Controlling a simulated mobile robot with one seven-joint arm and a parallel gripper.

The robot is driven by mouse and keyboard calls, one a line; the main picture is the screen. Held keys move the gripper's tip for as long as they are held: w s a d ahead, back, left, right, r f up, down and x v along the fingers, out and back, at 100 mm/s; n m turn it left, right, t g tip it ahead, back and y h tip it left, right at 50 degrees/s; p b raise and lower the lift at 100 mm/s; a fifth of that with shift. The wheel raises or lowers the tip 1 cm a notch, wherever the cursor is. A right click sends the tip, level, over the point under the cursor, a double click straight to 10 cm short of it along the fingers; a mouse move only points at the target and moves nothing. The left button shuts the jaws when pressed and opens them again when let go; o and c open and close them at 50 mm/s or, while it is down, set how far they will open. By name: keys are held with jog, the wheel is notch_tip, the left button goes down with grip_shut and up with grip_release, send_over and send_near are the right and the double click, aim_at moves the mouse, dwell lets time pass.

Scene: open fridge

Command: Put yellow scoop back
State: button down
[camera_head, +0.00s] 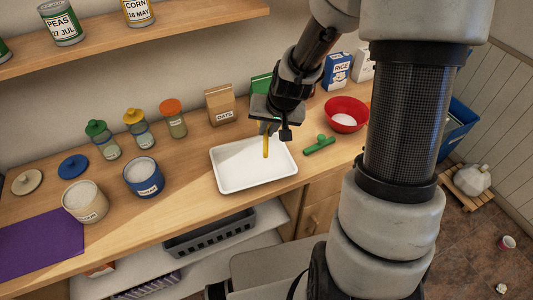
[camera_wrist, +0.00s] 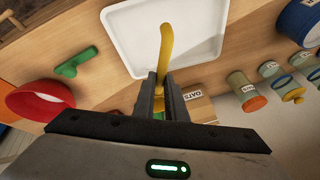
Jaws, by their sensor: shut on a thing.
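A yellow scoop (camera_head: 265,147) hangs down from my gripper (camera_head: 268,129) over the white tray in the head view. In the wrist view, the yellow scoop (camera_wrist: 166,50) stands out between the two fingers of my gripper (camera_wrist: 161,85), which are shut on it. Part of the scoop is hidden by the fingers. The white tray (camera_head: 229,186) lies on the wooden counter, and no other thing shows in it. I cannot tell whether the scoop touches the tray.
A green scoop (camera_head: 320,145) and a red bowl (camera_head: 346,114) of white stuff are right of the tray. A blue canister (camera_head: 144,179) and a cream canister (camera_head: 85,203) stand open at left, their lids behind. Jars (camera_head: 171,120) and an oats bag (camera_head: 221,104) line the back.

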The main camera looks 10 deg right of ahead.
jog(key=shift+w+d+f+m+h, duration=0.15)
jog(key=shift+f, duration=0.3)
jog(key=shift+w+d+f+m+h, duration=0.1)
jog(key=shift+w+f+m+h, duration=0.05)
jog(key=shift+f, duration=0.3)
notch_tip(320, 180, down, 10)
jog(key=shift+r+b, duration=0.2)
jog(key=shift+b, duration=0.35)
jog(key=c, duration=1.8)
grip_release()
jog(key=shift+f, duration=0.1)
jog(key=s+a+p+v, duration=0.1)
jog(key=p+v, duration=0.1)
jog(key=v, duration=1.5)
jog(key=shift+d, duration=0.3)
